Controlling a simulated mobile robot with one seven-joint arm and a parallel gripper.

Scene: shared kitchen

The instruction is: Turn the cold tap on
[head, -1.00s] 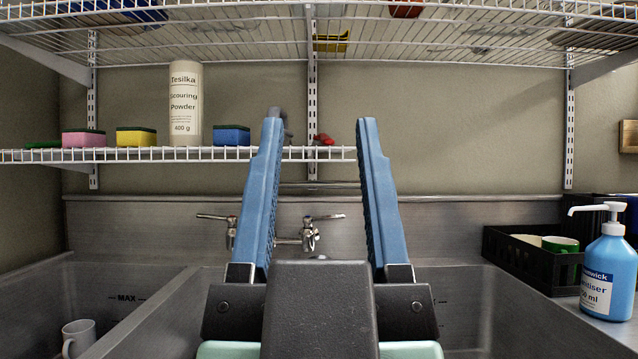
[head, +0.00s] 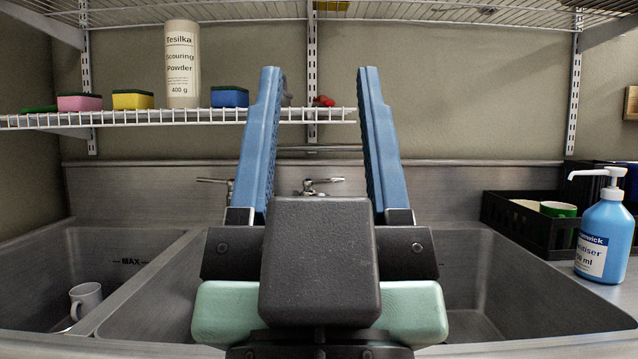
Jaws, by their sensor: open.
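The tap fittings are on the steel back panel of the sink, partly hidden behind my gripper. A left lever handle (head: 214,181) sticks out to the left of my left finger. A right lever handle (head: 322,182) shows between my fingers, just above the dark gripper body, which hides what is below it. I cannot see a hot or cold marking on either. My gripper (head: 319,72) is open and empty, its two blue fingers pointing away from me and apart. It appears in front of the taps, and I see no contact with a handle.
A wire shelf (head: 130,121) holds sponges and a scouring powder tub (head: 182,64). A white mug (head: 86,299) is in the left basin. A black crate (head: 520,222) and a blue sanitiser bottle (head: 605,238) stand on the right. The right basin looks empty where visible.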

